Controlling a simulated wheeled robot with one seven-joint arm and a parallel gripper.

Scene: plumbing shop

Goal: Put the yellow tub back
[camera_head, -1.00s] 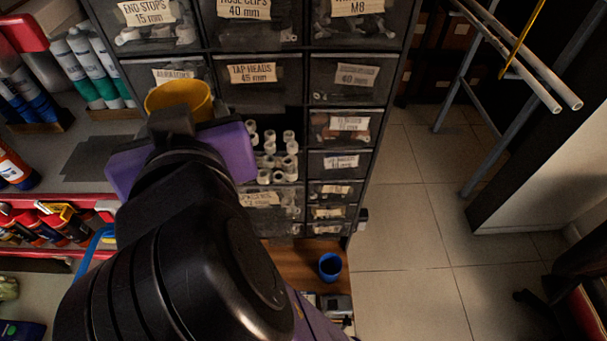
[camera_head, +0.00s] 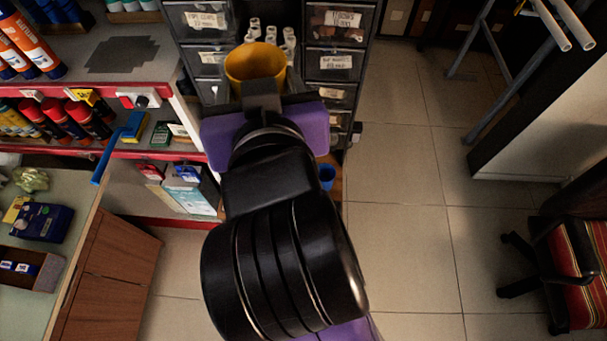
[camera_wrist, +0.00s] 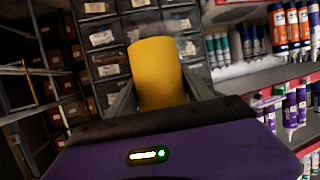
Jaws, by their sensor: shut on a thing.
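The yellow tub (camera_head: 256,64) is in my gripper (camera_head: 260,92), in front of the drawer cabinet. In the wrist view the tub (camera_wrist: 157,72) stands between the two fingers of my gripper (camera_wrist: 160,98), which are shut on it. In the head view its open rim faces up and its lower part is hidden behind my purple gripper body. A dark grey patch (camera_head: 121,54) shows bare on the shelf to the left, beside orange-and-blue tubes.
The drawer cabinet (camera_head: 333,63) has labelled drawers and several white fittings in an open bay (camera_head: 270,34). Red-edged shelves (camera_head: 160,155) hold bottles at left. A blue cup (camera_head: 327,176) is partly hidden. Open tiled floor (camera_head: 400,190) lies right, with a striped chair (camera_head: 580,270).

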